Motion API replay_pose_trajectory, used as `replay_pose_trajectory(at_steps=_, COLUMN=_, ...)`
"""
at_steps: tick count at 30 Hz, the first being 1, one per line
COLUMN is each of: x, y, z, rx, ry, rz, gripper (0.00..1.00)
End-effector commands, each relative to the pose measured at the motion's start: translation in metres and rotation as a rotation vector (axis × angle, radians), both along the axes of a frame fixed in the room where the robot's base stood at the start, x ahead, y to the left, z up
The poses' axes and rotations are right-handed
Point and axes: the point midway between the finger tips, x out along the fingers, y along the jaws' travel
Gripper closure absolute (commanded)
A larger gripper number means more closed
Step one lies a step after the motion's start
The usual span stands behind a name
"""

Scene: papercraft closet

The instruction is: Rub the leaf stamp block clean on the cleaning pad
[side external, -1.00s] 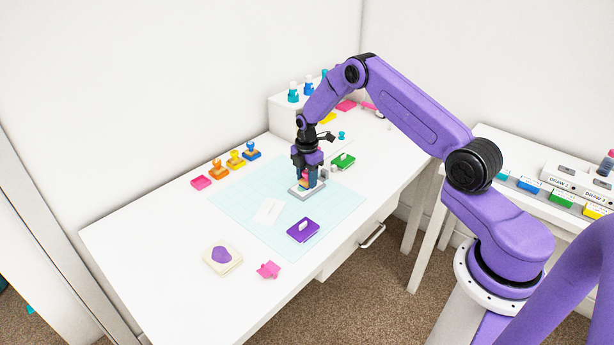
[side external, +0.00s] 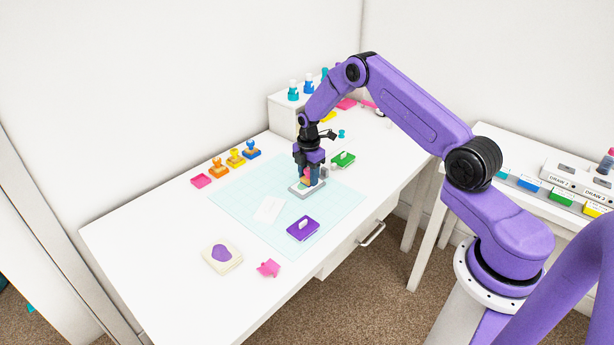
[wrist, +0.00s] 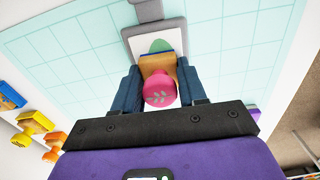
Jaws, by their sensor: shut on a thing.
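The leaf stamp block has a pink round top with a leaf mark (wrist: 160,92) and a wooden body (wrist: 157,63). My gripper (side external: 308,180) is shut on it; in the wrist view the fingers (wrist: 157,85) press its two sides. The block stands over the cleaning pad (side external: 297,190), a grey-framed white pad lying on the cutting mat. In the wrist view a green smear (wrist: 160,45) shows on the pad's white face (wrist: 140,45), just beyond the block. The block's underside is hidden.
The pale teal mat (side external: 240,200) holds a white paper card (side external: 269,209) and a purple ink pad (side external: 303,228). A green pad (side external: 343,159) is to the right. Several stamps (side external: 235,158) stand in a row behind.

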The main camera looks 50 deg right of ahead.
Motion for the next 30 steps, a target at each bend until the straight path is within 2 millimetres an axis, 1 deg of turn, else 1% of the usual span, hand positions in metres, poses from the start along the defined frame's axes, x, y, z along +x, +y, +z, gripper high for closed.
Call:
replay_pose_trajectory(at_steps=1, x=-0.001, y=-0.003, z=0.0, rx=0.0, ry=0.003, rz=-0.002, gripper=0.95)
replay_pose_trajectory(at_steps=5, x=-0.001, y=-0.004, z=0.0, rx=0.0, ry=0.003, rz=-0.001, gripper=0.95)
replay_pose_trajectory(at_steps=21, x=0.001, y=0.019, z=0.001, rx=0.0, ry=0.001, rz=0.0, gripper=0.95)
replay_pose_trajectory(at_steps=26, x=0.0, y=0.016, z=0.001, rx=0.0, ry=0.001, rz=-0.001, gripper=0.95)
replay_pose_trajectory(at_steps=30, x=0.0, y=0.009, z=0.0, rx=0.0, ry=0.001, rz=-0.003, gripper=0.95)
